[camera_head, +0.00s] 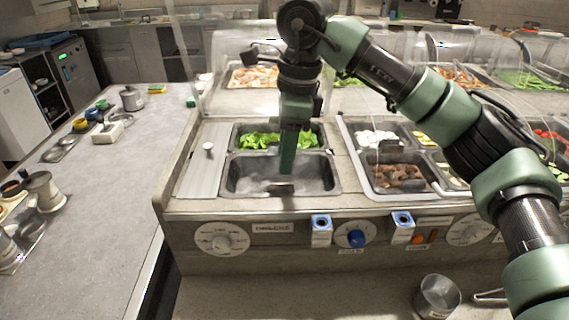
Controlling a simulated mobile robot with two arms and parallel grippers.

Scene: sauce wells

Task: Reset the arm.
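My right arm comes in from the right, bends at the top and reaches down. Its gripper (287,165) points down over the empty-looking front well (255,192) of the left station. The green fingers appear edge-on as one narrow strip, so I cannot tell whether they are open or shut. The tips seem at or just inside the well; their exact height is unclear. Lettuce (262,139) fills the well behind. My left gripper is not in view.
To the right, a well holds dark brown food (397,175). A clear guard stands behind the wells. Knobs (222,238) line the front panel. A metal cup (437,297) stands below at the front. The grey counter (110,210) at left has free room.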

